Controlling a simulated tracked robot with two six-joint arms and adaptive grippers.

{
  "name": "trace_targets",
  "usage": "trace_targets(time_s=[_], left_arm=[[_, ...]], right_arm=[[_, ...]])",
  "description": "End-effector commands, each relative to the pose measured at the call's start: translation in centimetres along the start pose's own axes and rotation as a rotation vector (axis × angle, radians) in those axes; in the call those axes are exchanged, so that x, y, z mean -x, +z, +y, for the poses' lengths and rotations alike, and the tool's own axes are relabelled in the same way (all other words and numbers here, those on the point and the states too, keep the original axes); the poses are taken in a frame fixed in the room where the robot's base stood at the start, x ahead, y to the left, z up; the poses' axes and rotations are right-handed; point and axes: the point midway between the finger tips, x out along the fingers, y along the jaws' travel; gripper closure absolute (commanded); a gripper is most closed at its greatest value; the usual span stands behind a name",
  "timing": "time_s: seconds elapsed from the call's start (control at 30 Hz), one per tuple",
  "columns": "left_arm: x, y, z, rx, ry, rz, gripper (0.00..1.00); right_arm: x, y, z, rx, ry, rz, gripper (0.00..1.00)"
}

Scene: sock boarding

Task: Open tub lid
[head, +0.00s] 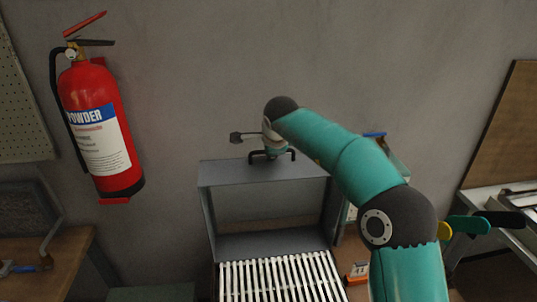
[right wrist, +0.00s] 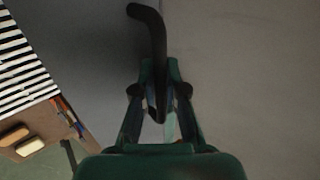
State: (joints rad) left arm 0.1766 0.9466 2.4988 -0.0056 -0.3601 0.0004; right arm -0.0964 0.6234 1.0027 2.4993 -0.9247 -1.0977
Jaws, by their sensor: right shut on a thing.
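The grey tub lid (head: 222,174) stands in the middle of the head view, at the back behind a row of white slats. A black bar handle (head: 288,154) is fixed on its top edge. My right gripper (head: 271,152) reaches down to this handle and is shut on it. In the right wrist view the dark handle (right wrist: 150,28) runs between the two fingers of the right gripper (right wrist: 160,112). The arm hides part of the lid's right side. My left gripper is in neither view.
White slats (head: 275,280) lie in front of the lid. A red fire extinguisher (head: 98,125) hangs on the wall at left. A wooden bench (head: 60,255) is at lower left. A brown board (head: 508,125) leans at right. A small orange item (head: 357,272) lies right of the slats.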

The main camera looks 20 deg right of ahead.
Motion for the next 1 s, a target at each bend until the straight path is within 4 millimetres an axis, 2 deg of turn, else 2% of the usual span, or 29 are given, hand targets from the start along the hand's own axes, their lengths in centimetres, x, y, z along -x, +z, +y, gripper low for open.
trace_targets(time_s=[0.43,0.47,0.6,1.0], left_arm=[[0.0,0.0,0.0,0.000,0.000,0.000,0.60],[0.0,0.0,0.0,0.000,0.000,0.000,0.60],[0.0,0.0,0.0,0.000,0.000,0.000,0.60],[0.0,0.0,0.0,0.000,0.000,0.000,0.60]], right_arm=[[-0.2,-0.8,0.4,-0.008,0.014,0.004,1.00],[-0.2,-0.8,0.4,-0.008,0.014,0.005,0.84],[-0.1,-0.9,0.4,-0.010,0.013,0.007,0.63],[0.2,-1.1,0.2,-0.013,0.010,0.009,0.63]])
